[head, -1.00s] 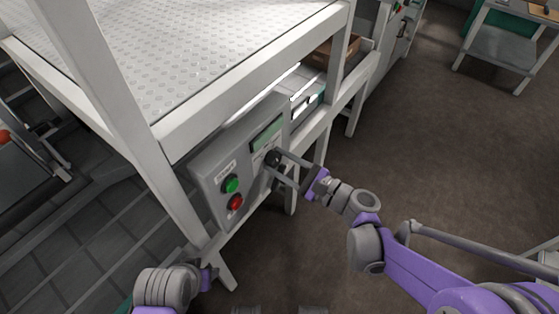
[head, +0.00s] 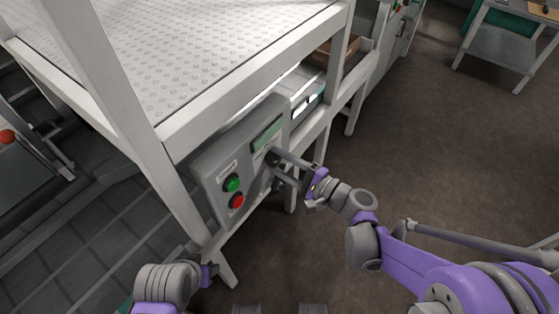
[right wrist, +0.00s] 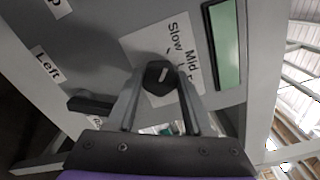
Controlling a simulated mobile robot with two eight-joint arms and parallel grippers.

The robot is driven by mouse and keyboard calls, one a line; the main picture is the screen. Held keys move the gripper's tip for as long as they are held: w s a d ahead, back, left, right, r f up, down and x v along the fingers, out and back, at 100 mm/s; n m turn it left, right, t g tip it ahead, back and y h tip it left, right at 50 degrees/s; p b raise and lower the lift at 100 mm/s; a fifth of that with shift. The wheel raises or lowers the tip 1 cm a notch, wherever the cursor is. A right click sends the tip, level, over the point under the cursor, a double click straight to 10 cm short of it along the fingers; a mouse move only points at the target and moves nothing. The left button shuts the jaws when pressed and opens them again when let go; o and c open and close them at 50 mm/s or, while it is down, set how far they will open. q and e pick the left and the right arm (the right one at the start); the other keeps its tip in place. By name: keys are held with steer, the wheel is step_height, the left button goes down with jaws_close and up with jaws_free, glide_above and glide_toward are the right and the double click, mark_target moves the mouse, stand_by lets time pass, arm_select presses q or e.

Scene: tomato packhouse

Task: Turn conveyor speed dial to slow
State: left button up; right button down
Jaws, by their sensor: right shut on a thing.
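The speed dial (right wrist: 158,76) is a black knob with a pale mark, on a white label (right wrist: 150,45) reading "Slow" and "Mid"; the rest of the label is partly hidden. The dial sits on the grey control box (head: 207,181), below a green display (head: 267,134). My right gripper (head: 281,164) is shut on the dial, one finger on each side of it in the right wrist view (right wrist: 162,90). I cannot tell exactly which setting the mark points to. My left arm (head: 168,283) is at the bottom left; its fingers are not clear.
A green button (head: 232,183) and a red button (head: 236,201) are on the same box. A second black knob (right wrist: 90,103) is near the label "Left" in the right wrist view. White frame posts (head: 165,185) stand close by. The floor at right is open.

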stand_by(0.4)
steer(key=shift+c, duration=1.5)
jaws_free()
steer(key=v, duration=1.1)
steer(key=shift+p, duration=0.45)
steer(key=shift+a, duration=0.1)
